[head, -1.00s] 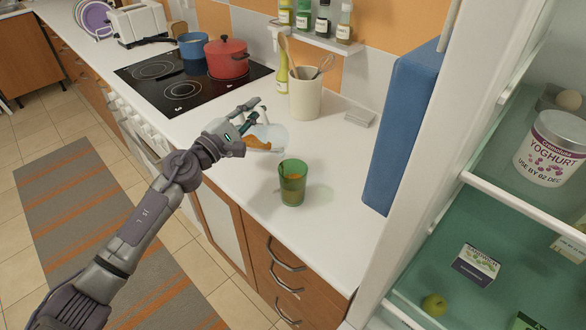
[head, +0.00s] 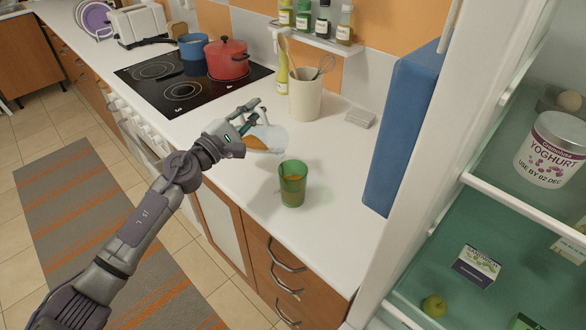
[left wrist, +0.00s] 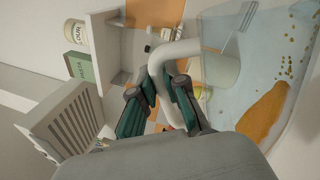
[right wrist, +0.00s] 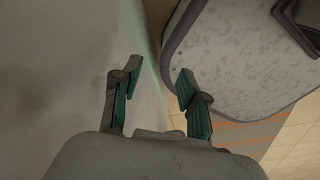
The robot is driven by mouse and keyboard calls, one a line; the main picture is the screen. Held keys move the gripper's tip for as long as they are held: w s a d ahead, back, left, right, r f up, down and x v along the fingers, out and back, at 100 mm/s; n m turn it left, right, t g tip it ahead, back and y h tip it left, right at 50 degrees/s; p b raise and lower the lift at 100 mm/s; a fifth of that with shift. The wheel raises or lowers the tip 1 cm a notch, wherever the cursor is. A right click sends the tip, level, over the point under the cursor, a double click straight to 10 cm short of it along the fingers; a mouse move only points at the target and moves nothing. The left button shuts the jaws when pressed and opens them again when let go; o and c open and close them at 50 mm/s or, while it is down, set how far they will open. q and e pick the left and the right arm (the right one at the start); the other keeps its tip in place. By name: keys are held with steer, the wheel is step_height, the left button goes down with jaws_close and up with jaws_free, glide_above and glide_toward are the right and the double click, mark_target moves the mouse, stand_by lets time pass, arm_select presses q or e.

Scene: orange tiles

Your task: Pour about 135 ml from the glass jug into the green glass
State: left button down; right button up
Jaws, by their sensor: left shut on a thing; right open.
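My left gripper (head: 246,115) is shut on the handle of the glass jug (head: 270,137). The jug is clear, tilted, and held over the counter just behind and left of the green glass. In the left wrist view the jug's white handle (left wrist: 183,50) runs between the fingers, and orange-brown liquid (left wrist: 262,115) lies along the jug's lower side with small drops on the wall. The green glass (head: 292,185) stands upright on the counter with orange-brown contents visible inside. I cannot see a stream between them. My right gripper (right wrist: 152,95) is open and empty in the right wrist view.
A utensil crock (head: 305,95) stands behind the jug. A hob with a red pot (head: 227,60) is at the back left. A tall blue panel (head: 400,130) and open fridge shelves (head: 480,195) bound the right. The counter front right of the glass is clear.

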stand_by(0.8)
